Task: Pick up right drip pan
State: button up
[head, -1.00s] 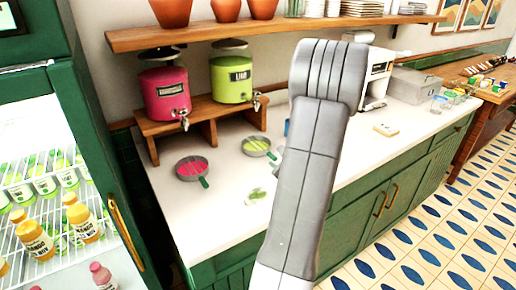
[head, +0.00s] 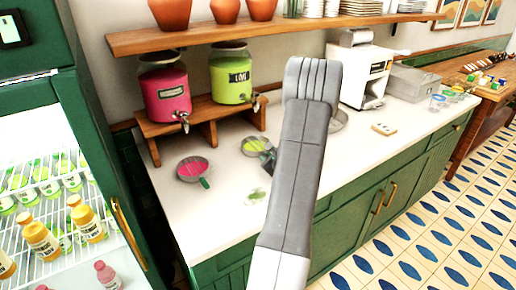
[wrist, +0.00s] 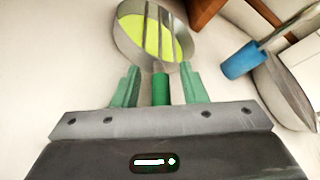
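The right drip pan (head: 254,145), a round pan with yellow-green liquid, sits on the white counter below the lime dispenser. It also shows at the top of the wrist view (wrist: 138,38), its green handle (wrist: 160,90) pointing toward me. My gripper (wrist: 160,86) is open. Its two green fingers stand on either side of the handle, with a gap visible on each side. In the head view my gripper (head: 268,157) is at the pan's near side, partly hidden by my arm. The left drip pan (head: 188,171), with pink liquid, sits to the left.
A pink dispenser (head: 166,92) and a lime dispenser (head: 231,74) stand on a wooden riser (head: 204,112) behind the pans. A blue-handled pan (wrist: 280,90) lies right of my gripper. A green splash (head: 256,195) marks the counter.

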grip_shut()
jog(key=shift+r, duration=0.15)
